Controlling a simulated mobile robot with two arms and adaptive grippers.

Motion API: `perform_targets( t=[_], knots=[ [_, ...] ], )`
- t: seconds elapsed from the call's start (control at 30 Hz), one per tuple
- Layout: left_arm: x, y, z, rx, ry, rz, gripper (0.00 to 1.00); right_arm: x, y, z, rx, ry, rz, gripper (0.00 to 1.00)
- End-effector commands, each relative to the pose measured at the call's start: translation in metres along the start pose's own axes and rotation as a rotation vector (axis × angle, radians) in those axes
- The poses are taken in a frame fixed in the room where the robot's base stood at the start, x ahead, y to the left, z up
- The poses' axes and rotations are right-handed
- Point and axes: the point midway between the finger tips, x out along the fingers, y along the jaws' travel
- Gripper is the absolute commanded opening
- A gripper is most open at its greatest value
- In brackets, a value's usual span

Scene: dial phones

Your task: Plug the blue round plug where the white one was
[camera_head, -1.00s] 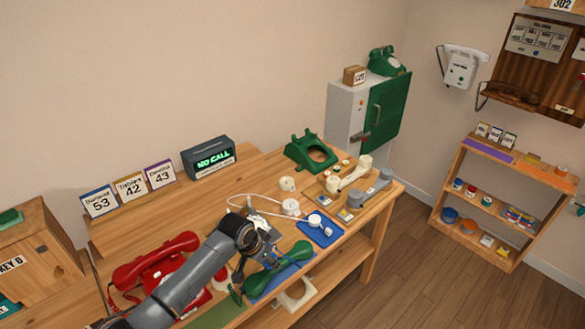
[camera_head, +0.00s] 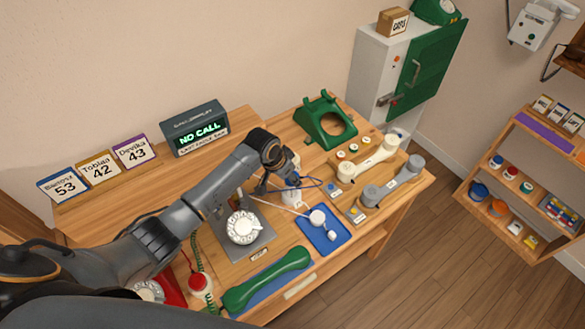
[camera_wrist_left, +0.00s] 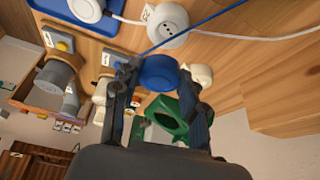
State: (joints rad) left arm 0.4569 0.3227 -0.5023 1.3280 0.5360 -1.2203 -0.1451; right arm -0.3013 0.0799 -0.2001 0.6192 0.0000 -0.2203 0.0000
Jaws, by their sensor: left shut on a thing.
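My left gripper (camera_wrist_left: 158,88) is shut on the blue round plug (camera_wrist_left: 157,72), whose thin blue cord runs up past the socket in the left wrist view. The gripper also shows in the head view (camera_head: 284,180), over the table. A white round wall-type socket (camera_wrist_left: 167,22) with dark holes is beyond the plug and apart from it in the wrist view. In the head view the arm partly covers that area. The white plug (camera_head: 318,217) lies on a blue mat (camera_head: 333,239), with a white cord. My right gripper is not in view.
A grey dial phone (camera_head: 243,228) and a green handset (camera_head: 265,280) are near the front. A display box (camera_head: 197,128) reads NO CALL.

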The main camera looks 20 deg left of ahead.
Motion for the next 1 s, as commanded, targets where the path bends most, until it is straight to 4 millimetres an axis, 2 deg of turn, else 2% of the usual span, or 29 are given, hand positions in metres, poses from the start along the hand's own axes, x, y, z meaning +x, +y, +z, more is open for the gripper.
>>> perform_targets(
  t=[0.5, 0.67, 1.0],
  knots=[
    [0.043, -0.001, 0.018, 0.0, 0.001, -0.001, 0.17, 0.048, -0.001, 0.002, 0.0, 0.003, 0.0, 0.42],
    [0.048, -0.001, 0.02, 0.0, 0.001, -0.002, 0.17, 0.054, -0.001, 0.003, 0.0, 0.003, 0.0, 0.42],
    [0.047, -0.001, 0.019, 0.0, 0.001, -0.001, 0.17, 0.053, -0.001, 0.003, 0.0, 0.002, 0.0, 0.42]
  ],
)
